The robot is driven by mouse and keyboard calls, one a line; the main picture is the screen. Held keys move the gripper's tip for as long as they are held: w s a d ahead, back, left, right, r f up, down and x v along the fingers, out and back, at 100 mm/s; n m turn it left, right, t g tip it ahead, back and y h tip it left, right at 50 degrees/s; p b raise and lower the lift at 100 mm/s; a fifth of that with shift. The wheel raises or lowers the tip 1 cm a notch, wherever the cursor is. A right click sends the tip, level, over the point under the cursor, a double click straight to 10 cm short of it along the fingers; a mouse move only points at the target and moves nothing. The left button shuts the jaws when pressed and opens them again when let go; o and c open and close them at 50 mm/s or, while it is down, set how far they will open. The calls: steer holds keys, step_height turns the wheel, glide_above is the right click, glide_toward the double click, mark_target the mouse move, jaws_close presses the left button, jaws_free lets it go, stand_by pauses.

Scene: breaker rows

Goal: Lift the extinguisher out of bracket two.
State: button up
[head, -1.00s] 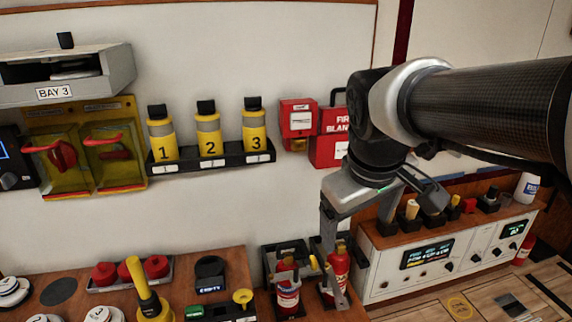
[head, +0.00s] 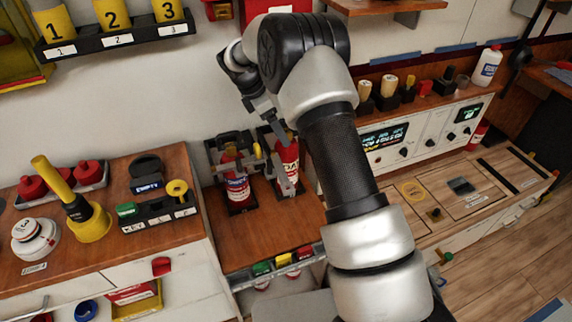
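Two red extinguishers stand upright in dark brackets on the lower wooden shelf. The left extinguisher (head: 237,186) has a blue-and-white label and stands in the left bracket (head: 213,150). The right extinguisher (head: 291,158) stands in the right bracket (head: 265,135). No bracket number is readable. My gripper (head: 281,165) reaches down at the right extinguisher, with a grey finger across its front. The other finger is not clear behind the arm and bracket parts, so I cannot tell whether the gripper touches or grips it.
A wooden counter on the left holds a yellow-handled tool (head: 75,205), red knobs, a white detector (head: 33,238) and a rack marked EMPTY (head: 155,205). Numbered yellow canisters (head: 112,15) stand above. A control panel (head: 420,135) is at right. Bare shelf lies before the brackets.

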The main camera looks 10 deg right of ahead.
mark_target(290, 155)
steer(key=x, duration=0.6)
steer(key=shift+w+d+f+b, duration=0.2)
steer(key=shift+d+b, duration=0.1)
steer(key=shift+d, duration=0.3)
steer(key=c, duration=2)
steer(key=shift+w+r, duration=0.15)
steer(key=shift+r, duration=0.1)
jaws_close()
